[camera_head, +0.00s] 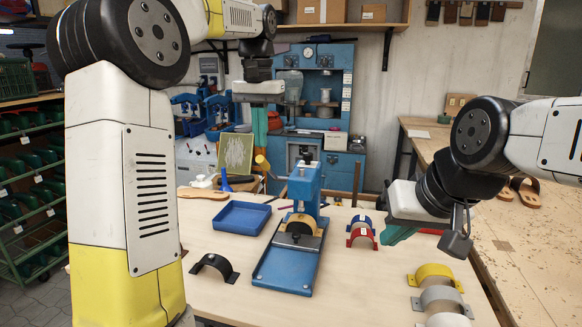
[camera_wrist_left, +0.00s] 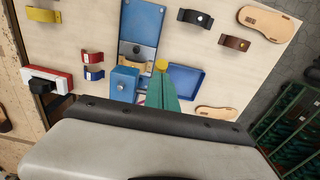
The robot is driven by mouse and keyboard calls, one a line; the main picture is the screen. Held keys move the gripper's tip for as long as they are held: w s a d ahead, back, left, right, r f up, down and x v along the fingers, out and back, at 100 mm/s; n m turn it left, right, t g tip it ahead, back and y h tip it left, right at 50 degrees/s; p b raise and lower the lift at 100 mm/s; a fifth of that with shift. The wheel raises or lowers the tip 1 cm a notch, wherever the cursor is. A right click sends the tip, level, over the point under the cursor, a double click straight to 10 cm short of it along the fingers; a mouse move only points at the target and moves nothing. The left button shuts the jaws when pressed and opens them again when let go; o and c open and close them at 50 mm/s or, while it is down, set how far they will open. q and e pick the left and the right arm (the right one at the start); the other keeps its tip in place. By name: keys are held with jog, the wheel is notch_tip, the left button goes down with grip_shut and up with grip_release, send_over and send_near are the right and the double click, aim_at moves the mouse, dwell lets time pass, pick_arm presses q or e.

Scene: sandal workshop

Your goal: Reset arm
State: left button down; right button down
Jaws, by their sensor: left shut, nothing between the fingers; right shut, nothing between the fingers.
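My left gripper (camera_head: 260,145) hangs above the back of the table, its green fingers pointing down and shut with nothing between them. In the left wrist view its green fingers (camera_wrist_left: 165,85) lie close to a yellow knob (camera_wrist_left: 161,66); I cannot tell whether they touch. The knob also shows in the head view (camera_head: 262,163). The blue press (camera_head: 302,190) stands upright mid-table, right of the left gripper. My right gripper (camera_head: 393,235) is shut and empty, its green fingers above the table's right side, beside the red strap (camera_head: 361,239).
A blue tray (camera_head: 238,217) lies left of the press, with a black strap (camera_head: 215,267) in front. Several curved straps, including a yellow one (camera_head: 435,275), stand at the front right. Sandals (camera_head: 527,193) lie on the right bench. A green-binned rack (camera_head: 30,175) stands at left.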

pick_arm(q)
jog(key=s+a+f+t+h, duration=0.1)
jog(key=s+f+t, duration=0.2)
jog(key=s, duration=0.8)
jog(key=s+a+f+n+t+h, duration=0.1)
jog(key=s+f+t, duration=0.2)
jog(key=s+f, duration=0.4)
jog(key=s, duration=0.5)
jog(key=shift+s+a+f+n, duration=0.25)
jog(key=shift+a+n, duration=0.05)
